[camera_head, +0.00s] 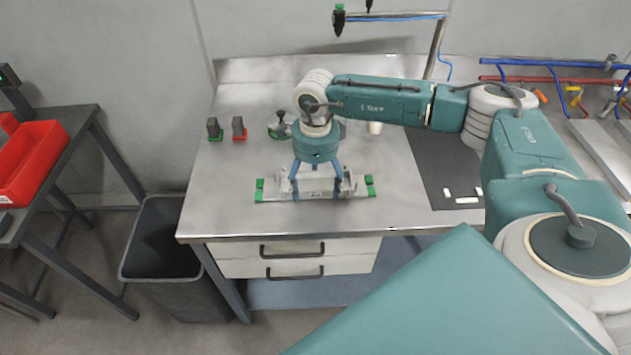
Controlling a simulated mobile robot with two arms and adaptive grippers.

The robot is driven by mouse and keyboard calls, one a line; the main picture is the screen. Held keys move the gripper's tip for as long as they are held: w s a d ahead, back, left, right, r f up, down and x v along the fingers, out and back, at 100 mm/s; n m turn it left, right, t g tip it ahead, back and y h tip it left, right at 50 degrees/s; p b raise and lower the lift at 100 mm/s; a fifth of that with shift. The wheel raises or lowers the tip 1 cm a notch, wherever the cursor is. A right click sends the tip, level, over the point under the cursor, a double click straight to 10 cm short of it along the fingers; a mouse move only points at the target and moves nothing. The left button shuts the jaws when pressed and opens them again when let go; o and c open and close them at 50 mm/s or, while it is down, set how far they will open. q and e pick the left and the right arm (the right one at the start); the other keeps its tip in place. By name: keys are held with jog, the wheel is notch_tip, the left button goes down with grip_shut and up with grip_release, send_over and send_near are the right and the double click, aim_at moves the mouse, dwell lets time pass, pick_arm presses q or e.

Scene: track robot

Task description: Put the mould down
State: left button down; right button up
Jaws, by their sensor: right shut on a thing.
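The mould (316,186) is a grey metal block with a green-tipped bar running out at both ends. It is at the front middle of the steel workbench (215,215). My right gripper (316,190) points down over it, with its blue fingers closed on the mould. From this angle I cannot tell whether the mould touches the bench top or is slightly above it. My left gripper is not in the view.
Two small dark blocks on green and red bases (239,129) and a round metal fixture (280,126) stand behind the mould. A dark mat (440,165) with small white pieces lies to the right. A black bin (160,240) and red crates (30,160) are left.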

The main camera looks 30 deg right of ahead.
jog(key=shift+f, duration=0.1)
jog(key=o, duration=1.9)
jog(key=shift+r, duration=0.45)
notch_tip(320, 180, up, 11)
jog(key=b, duration=0.3)
jog(key=shift+r, duration=0.2)
jog(key=shift+s+f, duration=0.1)
